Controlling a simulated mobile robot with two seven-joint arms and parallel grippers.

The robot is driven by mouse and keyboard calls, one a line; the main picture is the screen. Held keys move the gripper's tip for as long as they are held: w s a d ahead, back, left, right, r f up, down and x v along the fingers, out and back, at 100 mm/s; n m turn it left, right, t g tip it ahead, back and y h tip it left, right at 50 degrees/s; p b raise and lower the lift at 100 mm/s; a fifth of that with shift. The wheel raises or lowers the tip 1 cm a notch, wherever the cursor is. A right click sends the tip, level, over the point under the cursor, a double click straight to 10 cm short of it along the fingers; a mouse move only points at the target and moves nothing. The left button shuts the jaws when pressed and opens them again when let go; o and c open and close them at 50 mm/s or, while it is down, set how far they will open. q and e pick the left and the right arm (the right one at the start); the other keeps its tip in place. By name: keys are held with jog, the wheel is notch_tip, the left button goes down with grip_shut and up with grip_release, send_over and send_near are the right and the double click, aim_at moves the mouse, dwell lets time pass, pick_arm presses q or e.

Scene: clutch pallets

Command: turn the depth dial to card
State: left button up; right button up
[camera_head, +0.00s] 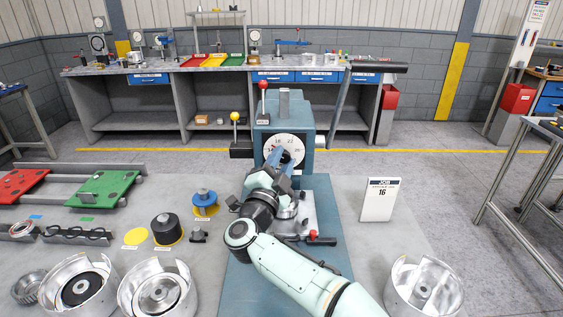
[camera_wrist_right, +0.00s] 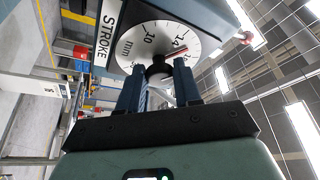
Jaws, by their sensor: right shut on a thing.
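The depth dial (camera_head: 298,144) is a white numbered disc on the front of a blue-grey press. In the right wrist view the dial (camera_wrist_right: 150,40) shows numbers including 10 and 14, beside a "STROKE" label (camera_wrist_right: 107,32) and "mm". A red mark (camera_wrist_right: 180,51) lies close to the 14. My right gripper (camera_head: 281,159) is at the dial's middle. In the right wrist view its two fingers (camera_wrist_right: 159,78) are shut on the dark central knob (camera_wrist_right: 158,68). The white job card (camera_head: 380,200) stands upright right of the press and reads 16. My left gripper is out of view.
Red-knobbed (camera_head: 263,86) and yellow-knobbed (camera_head: 235,117) levers rise at the press's left. A long dark-ended handle (camera_head: 380,67) reaches up right. Metal housings (camera_head: 424,287) and green (camera_head: 103,189) and red pallets (camera_head: 20,184) lie on the table. The table around the card is clear.

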dwell(0.3)
jog(key=o, duration=1)
jog(key=shift+o, duration=0.2)
jog(key=shift+s, duration=0.15)
jog(key=b+v, duration=0.2)
jog(key=v, duration=1.1)
jog(key=shift+a, duration=0.15)
jog(key=shift+r, duration=0.1)
